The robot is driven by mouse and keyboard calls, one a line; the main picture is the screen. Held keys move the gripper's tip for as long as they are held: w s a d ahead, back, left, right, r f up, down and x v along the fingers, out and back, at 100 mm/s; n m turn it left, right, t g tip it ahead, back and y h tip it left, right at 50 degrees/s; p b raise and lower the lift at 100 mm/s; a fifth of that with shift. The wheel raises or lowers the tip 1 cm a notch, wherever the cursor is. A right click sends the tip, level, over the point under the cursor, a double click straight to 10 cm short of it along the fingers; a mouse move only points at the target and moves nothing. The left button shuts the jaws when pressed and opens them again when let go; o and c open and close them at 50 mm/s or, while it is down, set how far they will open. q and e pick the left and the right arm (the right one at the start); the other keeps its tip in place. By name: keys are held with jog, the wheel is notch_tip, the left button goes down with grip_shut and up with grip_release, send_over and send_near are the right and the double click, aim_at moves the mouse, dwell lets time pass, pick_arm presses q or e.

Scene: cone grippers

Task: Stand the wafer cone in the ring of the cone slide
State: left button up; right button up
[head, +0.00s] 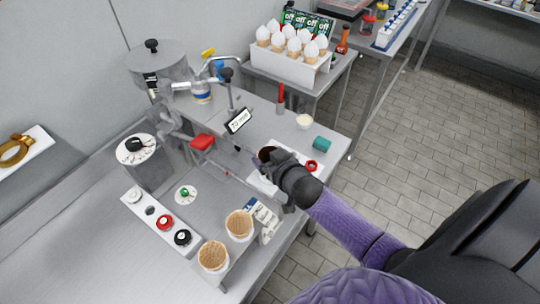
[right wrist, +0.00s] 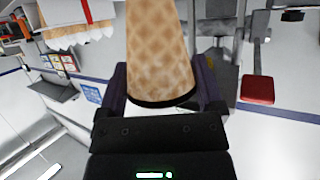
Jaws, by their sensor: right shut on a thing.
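My right gripper (head: 272,165) is shut on a wafer cone, above the steel worktop near its right edge. In the head view, only the cone's dark brown end (head: 265,154) shows past the jaws. In the right wrist view, the tan waffle-patterned cone (right wrist: 161,50) stands out from between the two dark fingers of the gripper (right wrist: 163,88), with a dark rim at its near end. I cannot clearly make out the cone slide or its ring. My left gripper is not in view.
Two more wafer cones (head: 239,224) stand in a holder at the front. A red pad (head: 202,142) and a small sign (head: 238,121) are left of the gripper. A white panel (head: 151,216) carries several knobs. A teal cup (head: 321,144) lies right. A box of topped cones (head: 290,65) stands behind.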

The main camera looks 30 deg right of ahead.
jog(key=shift+f+b, duration=1.4)
jog(key=shift+f, duration=0.45)
jog(key=o, duration=0.5)
jog(key=shift+r, duration=0.1)
jog(key=p+v, duration=0.2)
jog(key=v, duration=0.8)
jog(key=shift+p, duration=0.3)
